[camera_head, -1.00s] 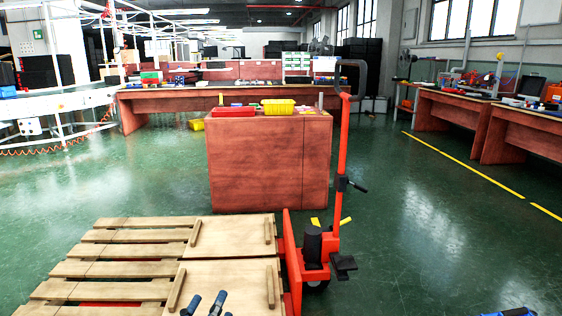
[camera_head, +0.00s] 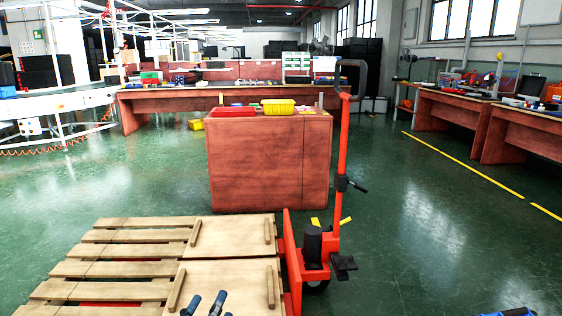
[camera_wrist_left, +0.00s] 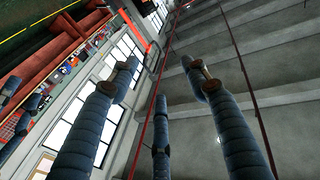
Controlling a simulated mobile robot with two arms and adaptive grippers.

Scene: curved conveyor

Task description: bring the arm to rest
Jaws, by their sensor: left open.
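My left gripper (camera_head: 206,303) shows at the bottom edge of the head view, in front of the wooden pallet. Only its dark blue fingertips are in frame there; the rest of that arm is cut off. In the left wrist view the same gripper (camera_wrist_left: 163,85) has its blue fingers spread apart, with nothing between them. That camera sees a tilted view of grey ceiling, windows and a far bench.
A wooden pallet (camera_head: 128,250) and a red pallet jack (camera_head: 318,262) are close in front. Beyond stands a red-brown cabinet (camera_head: 255,165) with a red tray (camera_head: 234,112) and a yellow bin (camera_head: 278,106). Workbenches stand behind and right.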

